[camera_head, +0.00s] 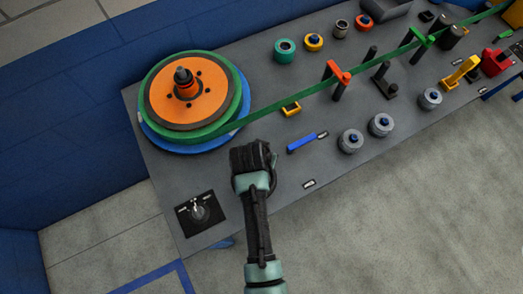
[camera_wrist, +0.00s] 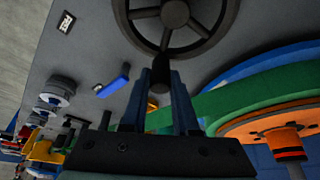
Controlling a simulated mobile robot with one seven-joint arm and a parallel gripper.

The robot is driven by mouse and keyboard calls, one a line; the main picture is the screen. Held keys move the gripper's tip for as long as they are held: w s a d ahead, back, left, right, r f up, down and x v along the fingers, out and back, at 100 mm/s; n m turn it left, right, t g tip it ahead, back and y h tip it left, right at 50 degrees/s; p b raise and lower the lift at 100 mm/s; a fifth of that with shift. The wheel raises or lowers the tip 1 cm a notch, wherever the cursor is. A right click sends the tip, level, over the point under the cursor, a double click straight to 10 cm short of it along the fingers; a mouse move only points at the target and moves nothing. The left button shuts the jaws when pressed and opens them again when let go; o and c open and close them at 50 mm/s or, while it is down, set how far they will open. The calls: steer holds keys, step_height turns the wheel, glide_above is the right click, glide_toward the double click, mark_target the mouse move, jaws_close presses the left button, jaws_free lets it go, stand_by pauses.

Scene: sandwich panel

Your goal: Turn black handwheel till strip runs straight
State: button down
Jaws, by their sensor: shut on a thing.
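The black handwheel (camera_wrist: 203,28) shows at the top of the wrist view, with a round hub and spokes. The top of its rim is cut off by the frame edge. My gripper (camera_wrist: 160,82) is shut on the handwheel's dark knob, at the lower rim. In the head view my gripper (camera_head: 252,158) is right of and below the reel, and the handwheel cannot be made out clearly behind it. The green strip (camera_head: 294,96) runs from the orange and green reel (camera_head: 213,93) up and right past the orange guide (camera_head: 337,76) and green guide (camera_head: 417,37).
A dial plate (camera_head: 201,213) lies at the panel's lower left. A blue bar (camera_head: 301,142) and grey knobs (camera_head: 350,141) are right of my gripper. A yellow lever (camera_head: 460,71) and red part (camera_head: 495,62) stand at the far right. Open floor (camera_head: 400,220) lies below the panel.

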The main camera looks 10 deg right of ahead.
steer(key=shift+d, duration=0.1)
stand_by(0.3)
steer(key=c, duration=0.7)
jaws_free()
steer(key=b+v, duration=0.1)
steer(key=v, duration=1.2)
